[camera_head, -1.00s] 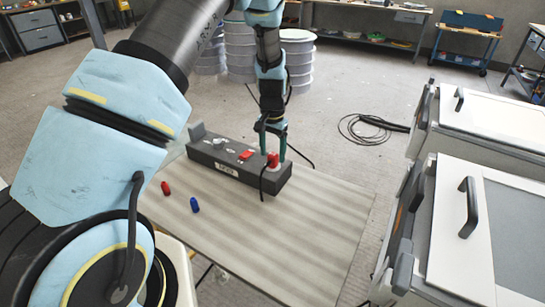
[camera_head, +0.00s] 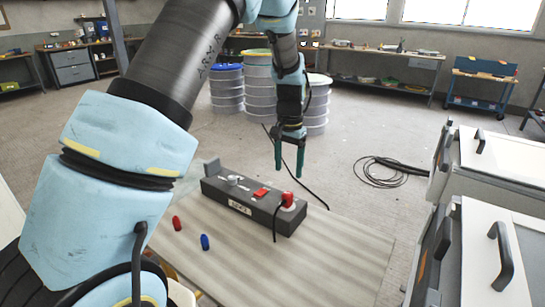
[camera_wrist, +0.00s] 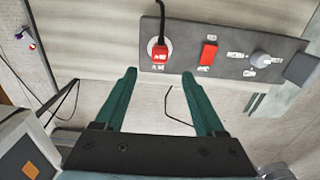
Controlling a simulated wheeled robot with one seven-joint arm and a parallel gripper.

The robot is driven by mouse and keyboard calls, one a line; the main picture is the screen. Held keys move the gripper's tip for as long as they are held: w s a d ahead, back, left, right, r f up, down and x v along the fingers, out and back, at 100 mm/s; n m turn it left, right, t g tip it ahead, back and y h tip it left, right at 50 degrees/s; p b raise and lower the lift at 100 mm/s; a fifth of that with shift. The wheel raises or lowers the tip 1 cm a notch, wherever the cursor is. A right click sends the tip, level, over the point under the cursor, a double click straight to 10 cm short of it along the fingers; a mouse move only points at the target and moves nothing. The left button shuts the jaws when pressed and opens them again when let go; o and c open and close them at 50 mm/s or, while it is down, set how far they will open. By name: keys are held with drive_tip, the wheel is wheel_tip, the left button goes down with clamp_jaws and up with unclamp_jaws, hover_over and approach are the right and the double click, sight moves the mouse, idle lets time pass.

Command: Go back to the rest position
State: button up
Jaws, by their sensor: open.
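My gripper (camera_head: 288,163) is open and empty, with its green fingers apart. It hangs in the air above the far right end of a dark grey box (camera_head: 226,197) on the table. A red plug with a black cord (camera_head: 287,200) sits in the socket at that end of the box. In the wrist view, the open fingers (camera_wrist: 160,103) point towards the box (camera_wrist: 187,58), and the red plug (camera_wrist: 159,53) is beyond the fingertips, apart from them.
A red piece (camera_head: 177,223) and a blue piece (camera_head: 205,242) lie on the table (camera_head: 310,262). White cabinets (camera_head: 497,165) stand at right, drums (camera_head: 258,90) behind, and a coiled cable (camera_head: 385,172) on the floor.

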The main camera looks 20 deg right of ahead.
drive_tip(key=shift+a, duration=0.1)
drive_tip(key=s+a+r+n, duration=0.1)
drive_tip(key=a+r+n, duration=0.2)
drive_tip(key=a, duration=0.7)
drive_tip(key=s+a+r+n, duration=0.1)
drive_tip(key=a+r+n, duration=0.15)
drive_tip(key=a, duration=0.75)
drive_tip(key=s+a+r+n+t, duration=0.1)
drive_tip(key=s+a+n, duration=0.2)
drive_tip(key=s+a, duration=0.6)
drive_tip(key=a, duration=0.2)
drive_tip(key=shift+s+a+r+t, duration=0.2)
drive_tip(key=shift+a+r+t, duration=0.1)
drive_tip(key=shift+a, duration=0.1)
